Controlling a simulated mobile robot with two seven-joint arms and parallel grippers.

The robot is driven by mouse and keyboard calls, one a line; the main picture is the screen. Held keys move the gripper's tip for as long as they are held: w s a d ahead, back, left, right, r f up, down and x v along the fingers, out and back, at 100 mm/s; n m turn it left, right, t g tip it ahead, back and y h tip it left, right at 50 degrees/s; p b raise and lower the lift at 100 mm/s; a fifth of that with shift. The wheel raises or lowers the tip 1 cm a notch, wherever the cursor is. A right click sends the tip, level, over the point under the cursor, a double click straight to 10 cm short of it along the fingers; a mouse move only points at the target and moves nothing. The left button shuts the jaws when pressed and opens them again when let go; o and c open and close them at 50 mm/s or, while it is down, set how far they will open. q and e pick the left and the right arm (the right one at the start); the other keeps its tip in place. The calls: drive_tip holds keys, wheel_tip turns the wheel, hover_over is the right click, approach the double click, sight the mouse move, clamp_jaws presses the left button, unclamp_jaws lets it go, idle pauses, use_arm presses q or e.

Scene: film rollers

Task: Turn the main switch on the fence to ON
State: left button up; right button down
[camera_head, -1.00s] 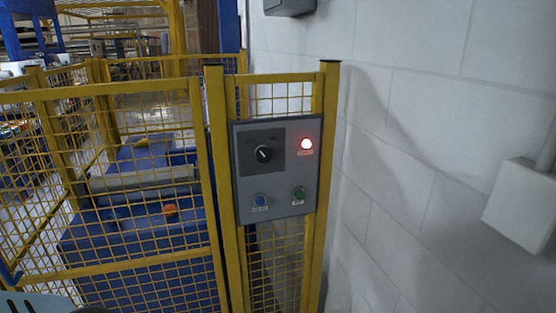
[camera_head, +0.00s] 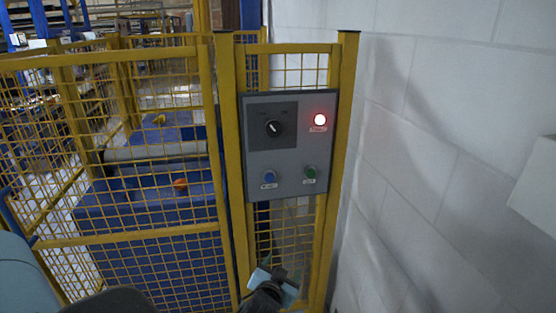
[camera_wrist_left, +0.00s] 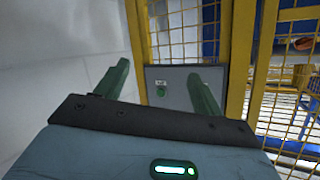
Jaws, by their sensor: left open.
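The main switch (camera_head: 273,128) is a black rotary knob with a pale pointer slanting to the upper left, on a dark plate. It sits at the upper left of the grey control panel (camera_head: 290,187) on the yellow fence. My left gripper (camera_head: 276,274) is below the panel, apart from the switch. In the left wrist view its green fingers (camera_wrist_left: 158,82) are spread wide with nothing between them. That view shows the panel (camera_wrist_left: 172,76) beyond the fingers, with its green button (camera_wrist_left: 161,91); the switch is not visible there. My right gripper is not in view.
The panel also bears a lit red lamp (camera_head: 320,119), a blue button (camera_head: 269,176) and a green button (camera_head: 310,172). Yellow mesh fence (camera_head: 140,239) extends left, with blue machinery behind. A white block wall (camera_head: 420,190) stands close on the right.

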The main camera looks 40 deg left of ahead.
use_arm(q)
drive_tip(key=w+a+r+n+y, duration=0.2)
drive_tip(key=w+a+r, duration=0.1)
drive_tip(key=r, duration=0.6)
drive_tip(key=w+a+r+n+g+y+b, duration=0.1)
drive_tip(key=w+a+r+n+y, duration=0.2)
drive_tip(key=r, duration=0.7)
drive_tip(key=w+a+r+n+y+b, duration=0.1)
drive_tip(key=w+a+r+n+y, duration=0.2)
drive_tip(key=w+r, duration=0.3)
wheel_tip(320, 180, up, 4)
drive_tip(key=shift+w+a+r, duration=0.1)
drive_tip(key=shift+w+a, duration=0.2)
drive_tip(key=shift+a, duration=0.05)
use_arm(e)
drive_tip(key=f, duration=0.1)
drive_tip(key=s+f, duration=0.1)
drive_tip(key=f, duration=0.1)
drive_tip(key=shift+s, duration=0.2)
use_arm(q)
drive_tip(key=shift+w, duration=0.1)
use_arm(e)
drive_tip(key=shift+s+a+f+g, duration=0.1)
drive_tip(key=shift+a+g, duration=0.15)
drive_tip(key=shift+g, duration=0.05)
